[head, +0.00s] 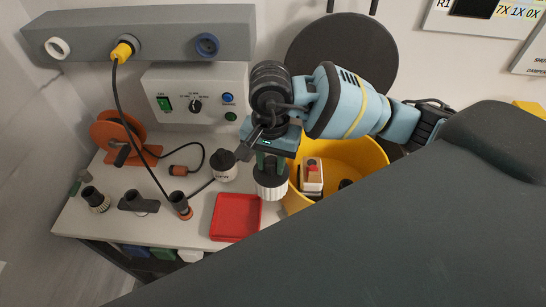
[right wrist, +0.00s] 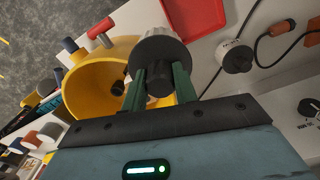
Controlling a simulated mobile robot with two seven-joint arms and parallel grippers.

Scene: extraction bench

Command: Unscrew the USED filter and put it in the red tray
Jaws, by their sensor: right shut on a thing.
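My right gripper (head: 270,160) points down above the bench, left of the yellow bucket. Its green fingers are shut on a filter (head: 270,185) with a dark collar and a white ribbed end. In the right wrist view the dark round part of the filter (right wrist: 160,50) shows between the fingers. No USED mark is readable on it. The red tray (head: 235,218) lies on the bench, just left of and in front of the held filter, and looks empty. It also shows at the top of the right wrist view (right wrist: 192,14). My left gripper is not in view.
A white, black-topped labelled fitting (head: 224,172) stands behind the tray. The yellow bucket (head: 345,155) holds several things. An orange reel (head: 118,130), a control box (head: 195,95) and several dark fittings occupy the bench's back and left. A black cable hangs from the yellow plug (head: 122,51).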

